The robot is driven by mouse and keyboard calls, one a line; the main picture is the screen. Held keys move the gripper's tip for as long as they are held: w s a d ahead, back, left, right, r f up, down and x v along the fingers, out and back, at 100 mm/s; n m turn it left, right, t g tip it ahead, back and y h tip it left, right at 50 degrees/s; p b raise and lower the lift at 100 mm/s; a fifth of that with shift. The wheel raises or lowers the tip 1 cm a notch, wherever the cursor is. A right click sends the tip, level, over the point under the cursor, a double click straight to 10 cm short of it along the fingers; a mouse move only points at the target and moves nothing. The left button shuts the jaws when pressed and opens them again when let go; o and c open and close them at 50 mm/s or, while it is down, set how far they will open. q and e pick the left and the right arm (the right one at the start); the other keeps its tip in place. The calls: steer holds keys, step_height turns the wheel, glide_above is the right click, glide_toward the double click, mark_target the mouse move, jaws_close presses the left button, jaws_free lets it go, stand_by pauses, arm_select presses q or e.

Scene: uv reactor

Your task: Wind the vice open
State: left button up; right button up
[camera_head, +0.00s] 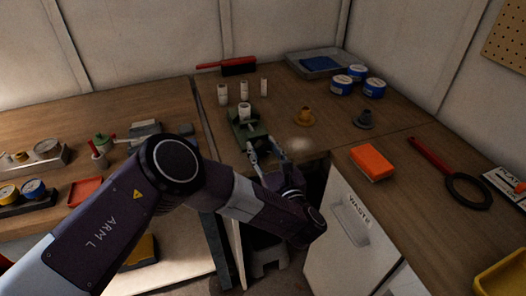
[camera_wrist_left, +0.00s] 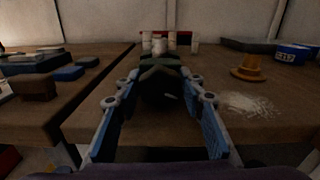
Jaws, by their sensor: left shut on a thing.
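The green vice (camera_head: 247,131) stands at the front edge of the back bench, with a pale cylinder (camera_head: 244,111) at its jaws. In the left wrist view the dark green vice (camera_wrist_left: 160,64) is straight ahead, between my fingertips. My left gripper (camera_head: 265,150) is at the front end of the vice. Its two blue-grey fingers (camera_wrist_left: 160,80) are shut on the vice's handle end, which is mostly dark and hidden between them. How far apart the vice jaws stand is too small to tell. My right gripper is not in view.
Pale cylinders (camera_head: 223,95) stand behind the vice, near a red brush (camera_head: 238,66). An orange flanged piece (camera_head: 304,117) and pale powder (camera_head: 301,145) lie to its right. Blue-white tins (camera_head: 342,85) are farther back. The waste cabinet (camera_head: 350,225) is below right.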

arm_select(q)
steer(key=o, duration=0.9)
steer(key=shift+v, duration=3.8)
